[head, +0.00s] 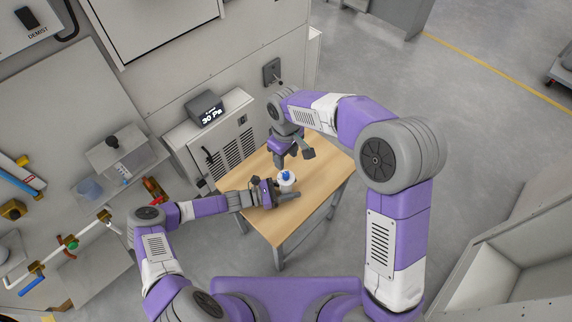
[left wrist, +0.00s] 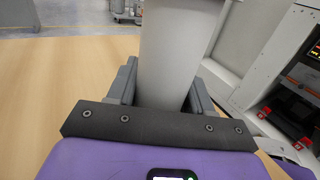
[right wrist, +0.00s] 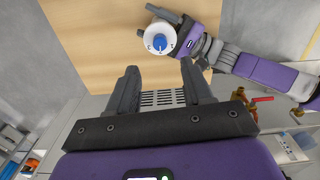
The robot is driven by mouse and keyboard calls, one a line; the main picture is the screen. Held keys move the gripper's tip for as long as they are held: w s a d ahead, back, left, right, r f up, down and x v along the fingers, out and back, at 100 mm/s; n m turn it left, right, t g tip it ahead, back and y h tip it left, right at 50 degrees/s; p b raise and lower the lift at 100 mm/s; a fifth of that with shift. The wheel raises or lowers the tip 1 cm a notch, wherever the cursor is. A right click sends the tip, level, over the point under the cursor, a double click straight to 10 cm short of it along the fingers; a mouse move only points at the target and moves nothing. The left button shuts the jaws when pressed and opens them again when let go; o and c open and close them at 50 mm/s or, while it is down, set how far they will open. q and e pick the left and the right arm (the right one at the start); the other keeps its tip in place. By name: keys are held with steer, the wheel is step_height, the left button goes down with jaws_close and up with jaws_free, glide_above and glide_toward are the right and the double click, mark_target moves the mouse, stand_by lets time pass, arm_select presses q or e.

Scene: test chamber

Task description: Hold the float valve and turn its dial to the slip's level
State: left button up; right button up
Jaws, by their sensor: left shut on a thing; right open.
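The float valve (head: 287,184) is a pale upright cylinder with a blue dial on top, standing at the table. My left gripper (head: 280,192) is shut on its body from the side; the left wrist view shows the pale cylinder (left wrist: 178,55) between the fingers. My right gripper (head: 292,156) is open and empty, above and a little behind the valve. In the right wrist view the blue dial (right wrist: 159,42) and its marked white top show beyond the open fingers (right wrist: 158,85); the marks are too small to read. I cannot make out a slip.
The wooden table (head: 325,165) is otherwise mostly clear. A dark display (head: 207,108) reading "30 Pa" sits on a grey vented cabinet (head: 235,142) behind it. A bench with pipes and valves (head: 70,243) stands at the left. Open floor lies at the right.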

steer(key=shift+r, duration=1.55)
arm_select(q)
steer(key=o, duration=1.2)
